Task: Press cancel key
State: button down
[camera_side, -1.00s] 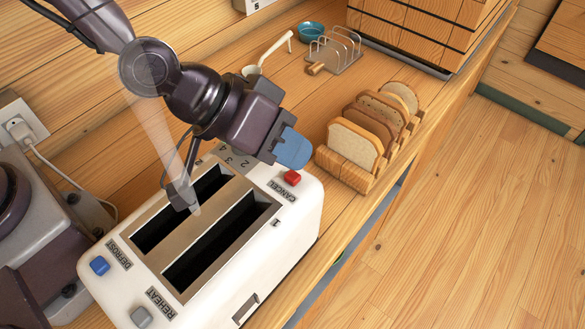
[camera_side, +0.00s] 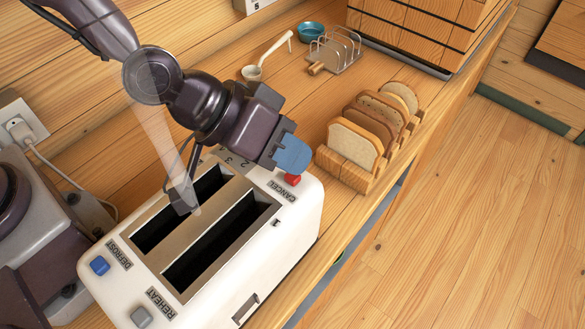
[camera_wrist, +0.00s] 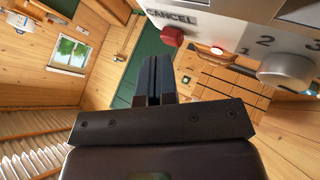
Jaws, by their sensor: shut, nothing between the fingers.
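The white toaster (camera_side: 302,222) stands on the wooden counter with two empty-looking dark slots. Its red cancel key (camera_side: 293,180) is at the far right corner beside the word CANCEL. In the side view the blue tip of my gripper (camera_side: 291,155) is right over the key and covers part of it; I cannot tell whether they touch. In the wrist view the red key (camera_wrist: 172,36) shows to the upper right of my shut fingers (camera_wrist: 154,75), beside the CANCEL label. My gripper is shut and empty.
A blue defrost key (camera_side: 99,265) and grey reheat key (camera_side: 141,316) are at the toaster's near end. A rack of sliced bread (camera_side: 350,160) stands close right of my gripper. A toast rack (camera_side: 335,52), ladle (camera_side: 252,72) and blue bowl (camera_side: 312,31) lie farther back.

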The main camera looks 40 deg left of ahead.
jog(key=shift+f, duration=0.5)
dwell(0.3)
jog(key=shift+r, duration=0.95)
jog(key=shift+r, duration=2.5)
